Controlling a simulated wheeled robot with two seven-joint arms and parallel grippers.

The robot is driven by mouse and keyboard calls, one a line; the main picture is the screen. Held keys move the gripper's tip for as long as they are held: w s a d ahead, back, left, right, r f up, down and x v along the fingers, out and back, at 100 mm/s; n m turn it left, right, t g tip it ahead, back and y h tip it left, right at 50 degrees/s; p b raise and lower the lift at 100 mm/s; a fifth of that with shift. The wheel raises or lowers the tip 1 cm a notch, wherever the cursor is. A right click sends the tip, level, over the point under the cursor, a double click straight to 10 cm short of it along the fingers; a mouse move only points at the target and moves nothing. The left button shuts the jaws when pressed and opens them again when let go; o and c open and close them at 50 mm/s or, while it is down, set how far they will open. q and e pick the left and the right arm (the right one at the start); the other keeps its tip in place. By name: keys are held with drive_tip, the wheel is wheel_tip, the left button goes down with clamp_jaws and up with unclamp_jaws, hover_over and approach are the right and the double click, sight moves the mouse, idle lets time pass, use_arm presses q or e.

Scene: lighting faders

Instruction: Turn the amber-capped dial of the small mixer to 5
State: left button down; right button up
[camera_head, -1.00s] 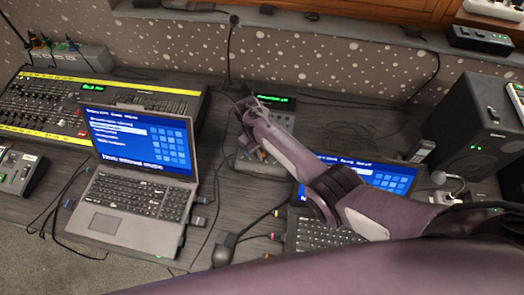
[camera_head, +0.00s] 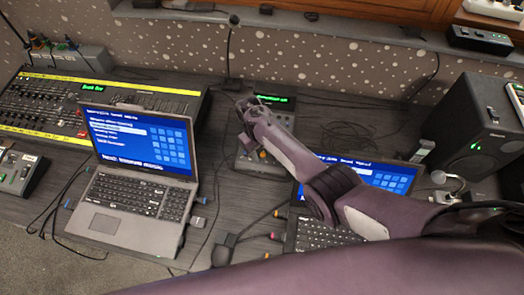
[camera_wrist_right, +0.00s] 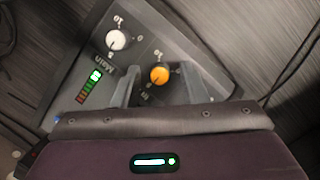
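The small mixer (camera_head: 246,163) stands between the two laptops, partly hidden by my right arm. In the right wrist view, its dark panel (camera_wrist_right: 180,52) shows upside down. The amber-capped dial (camera_wrist_right: 159,74) has a dark pointer mark, but the value it points to is hard to read. My right gripper (camera_wrist_right: 158,86) is open, with one finger on each side of the amber dial; contact cannot be made out. In the head view my right gripper (camera_head: 251,108) is over the mixer. My left gripper is not in view.
A white-capped dial (camera_wrist_right: 116,40) and a coloured level meter (camera_wrist_right: 85,92) are beside the amber dial. A laptop (camera_head: 135,180) stands left, another (camera_head: 366,176) right, partly behind my arm. A lighting desk (camera_head: 150,108) and a black speaker (camera_head: 478,125) flank them. Cables lie around.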

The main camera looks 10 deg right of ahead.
drive_tip(key=p+v, duration=0.5)
drive_tip(key=v, duration=0.2)
drive_tip(key=shift+r, duration=0.4)
idle(0.4)
